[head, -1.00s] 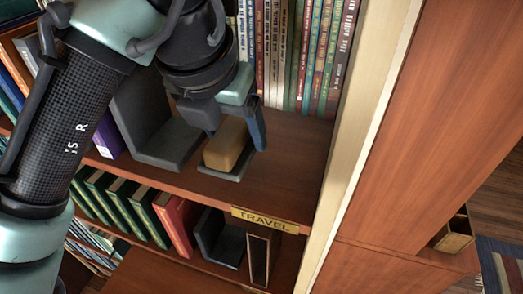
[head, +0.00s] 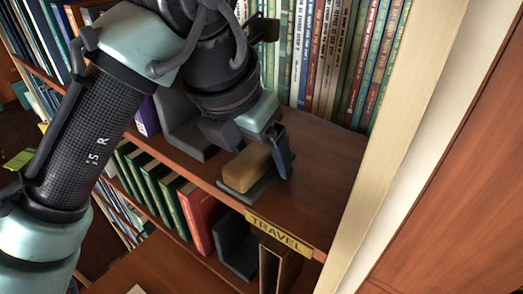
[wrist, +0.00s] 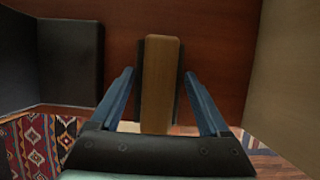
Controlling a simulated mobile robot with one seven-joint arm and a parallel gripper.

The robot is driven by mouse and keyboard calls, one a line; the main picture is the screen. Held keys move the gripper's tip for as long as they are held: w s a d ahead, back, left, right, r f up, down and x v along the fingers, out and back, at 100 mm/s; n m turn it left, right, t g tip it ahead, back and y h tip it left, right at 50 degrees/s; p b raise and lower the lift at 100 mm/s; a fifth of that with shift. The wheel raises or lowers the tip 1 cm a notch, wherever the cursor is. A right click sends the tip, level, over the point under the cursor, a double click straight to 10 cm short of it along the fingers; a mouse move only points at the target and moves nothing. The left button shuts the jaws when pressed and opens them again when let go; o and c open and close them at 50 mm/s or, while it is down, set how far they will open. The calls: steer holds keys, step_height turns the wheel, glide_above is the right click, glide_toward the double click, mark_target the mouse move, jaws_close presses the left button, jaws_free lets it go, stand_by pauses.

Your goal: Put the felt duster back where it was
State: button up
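The felt duster (head: 246,168) is a tan wooden block on a grey felt base. It rests on the upper shelf near the front edge, above the TRAVEL label. My gripper (head: 256,150) is over it, with one finger on each side. In the wrist view the duster (wrist: 160,85) stands between the blue fingers of my gripper (wrist: 160,85), with narrow gaps on both sides. The gripper is open and not clamped on it. The felt's underside is hidden.
A grey bookend (head: 185,125) stands left of the duster. A row of books (head: 330,60) stands behind it. The pale shelf upright (head: 400,130) bounds the right side. Bare shelf (head: 320,185) lies right of the duster. The TRAVEL label (head: 279,233) is on the front edge.

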steer(key=shift+o, duration=1.2)
steer(key=shift+d, duration=0.25)
steer(key=shift+a, duration=0.2)
steer(key=shift+r, duration=0.2)
steer(key=b+v, duration=0.1)
steer(key=v, duration=1)
steer(key=shift+s+r, duration=0.15)
steer(key=shift+r, duration=0.25)
steer(key=shift+f, duration=0.1)
